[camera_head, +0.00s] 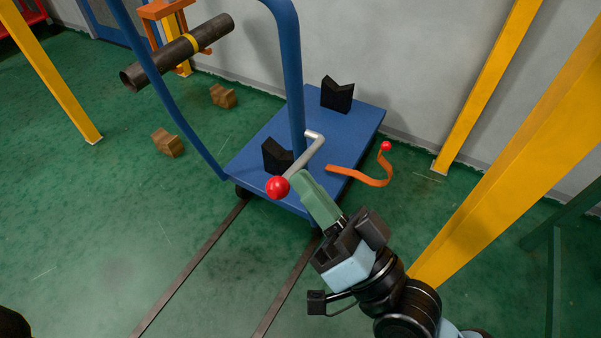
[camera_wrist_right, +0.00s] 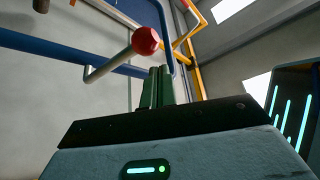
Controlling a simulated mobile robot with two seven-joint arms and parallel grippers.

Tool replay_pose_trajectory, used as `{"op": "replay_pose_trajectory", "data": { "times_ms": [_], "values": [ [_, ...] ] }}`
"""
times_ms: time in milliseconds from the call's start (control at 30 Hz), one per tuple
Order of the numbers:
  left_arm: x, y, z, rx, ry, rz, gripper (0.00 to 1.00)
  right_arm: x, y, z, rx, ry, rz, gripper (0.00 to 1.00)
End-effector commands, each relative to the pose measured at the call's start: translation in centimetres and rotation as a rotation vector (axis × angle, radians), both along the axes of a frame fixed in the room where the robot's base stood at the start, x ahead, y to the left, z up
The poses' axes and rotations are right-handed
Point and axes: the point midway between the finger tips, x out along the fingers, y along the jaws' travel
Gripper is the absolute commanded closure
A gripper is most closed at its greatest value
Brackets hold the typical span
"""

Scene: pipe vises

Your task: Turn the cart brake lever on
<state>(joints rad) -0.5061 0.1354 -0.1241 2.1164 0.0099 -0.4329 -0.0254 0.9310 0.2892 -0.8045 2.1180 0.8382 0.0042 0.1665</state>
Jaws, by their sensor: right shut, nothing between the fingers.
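A blue cart (camera_head: 345,120) stands on the green floor, with a tall blue handle frame at its near side. A grey bent lever (camera_head: 304,158) with a red ball knob (camera_head: 277,187) sticks out by the handle post. I take it for the brake lever. The knob also shows in the right wrist view (camera_wrist_right: 146,40), just beyond the fingertips. My right gripper (camera_head: 301,180) has green fingers, shut and empty, close to the right of the knob. I cannot tell if they touch the lever. My left gripper is not in view.
An orange curved lever (camera_head: 362,178) with a red ball is right of the cart. Two black V-blocks (camera_head: 337,95) sit on the deck. A dark pipe (camera_head: 178,52) with a yellow band is at upper left. Yellow posts (camera_head: 520,160) stand at right; rails run along the floor.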

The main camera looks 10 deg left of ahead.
Motion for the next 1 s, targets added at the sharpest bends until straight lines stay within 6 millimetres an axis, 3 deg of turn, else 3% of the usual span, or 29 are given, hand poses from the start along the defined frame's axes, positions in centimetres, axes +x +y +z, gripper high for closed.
{"op": "replay_pose_trajectory", "data": {
  "times_ms": [400, 1000],
  "values": [
    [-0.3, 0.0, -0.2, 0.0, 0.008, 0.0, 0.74, -2.7, -3.7, -2.2, -0.002, -0.001, 0.0, 1.0],
    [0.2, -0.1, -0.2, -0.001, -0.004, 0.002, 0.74, -2.9, -4.1, -2.3, -0.001, -0.001, 0.0, 1.0]
  ]
}}
